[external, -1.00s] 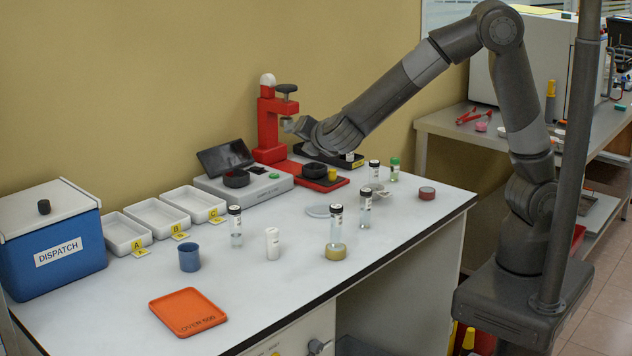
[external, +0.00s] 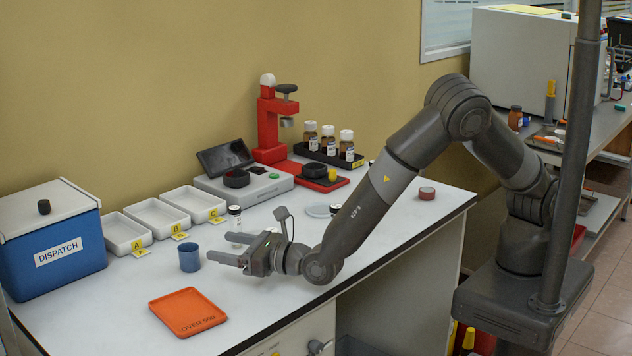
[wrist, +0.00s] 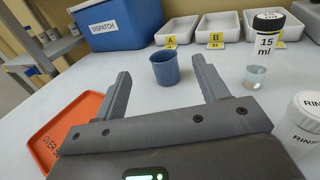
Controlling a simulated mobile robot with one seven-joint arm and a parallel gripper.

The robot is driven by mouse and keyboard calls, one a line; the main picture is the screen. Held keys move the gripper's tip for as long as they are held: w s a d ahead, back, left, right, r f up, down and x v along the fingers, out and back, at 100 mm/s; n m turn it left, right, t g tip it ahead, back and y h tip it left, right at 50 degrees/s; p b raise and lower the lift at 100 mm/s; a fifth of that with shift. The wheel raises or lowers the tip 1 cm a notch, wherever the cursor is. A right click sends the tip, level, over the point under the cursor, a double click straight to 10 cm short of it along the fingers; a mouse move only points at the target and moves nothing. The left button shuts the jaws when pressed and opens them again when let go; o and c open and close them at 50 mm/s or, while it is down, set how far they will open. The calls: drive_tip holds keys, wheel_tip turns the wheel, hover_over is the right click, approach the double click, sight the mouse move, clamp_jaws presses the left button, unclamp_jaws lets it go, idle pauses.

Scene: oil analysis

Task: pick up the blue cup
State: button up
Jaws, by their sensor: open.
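The blue cup (external: 190,257) stands upright on the white table, in front of the tray labelled B. In the wrist view the cup (wrist: 165,68) is ahead of my gripper, between the lines of its two fingers. My gripper (external: 226,257) is open and empty, low over the table just right of the cup, its fingers pointing left towards it. In the wrist view my gripper (wrist: 160,82) shows both fingers apart, with the cup beyond the tips or near them; I cannot tell the exact gap.
An orange tray (external: 188,312) lies in front of the cup. A clear 15 ml vial (wrist: 262,55) and a white bottle (wrist: 302,125) stand right of my gripper. White trays (external: 160,218) labelled A, B and C and the blue dispatch box (external: 55,250) are behind.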

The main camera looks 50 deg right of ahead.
sight(198, 250)
wheel_tip(198, 250, down, 3)
drive_tip(key=shift+w+r, duration=0.1)
drive_tip(key=shift+w, duration=0.05)
drive_tip(key=shift+w+a, duration=0.3)
drive_tip(key=shift+w, duration=0.35)
drive_tip(key=shift+x, duration=2.9)
drive_tip(key=shift+r, duration=0.15)
drive_tip(key=shift+c, duration=0.2)
drive_tip(key=c, duration=1)
drive_tip(key=shift+r, duration=0.1)
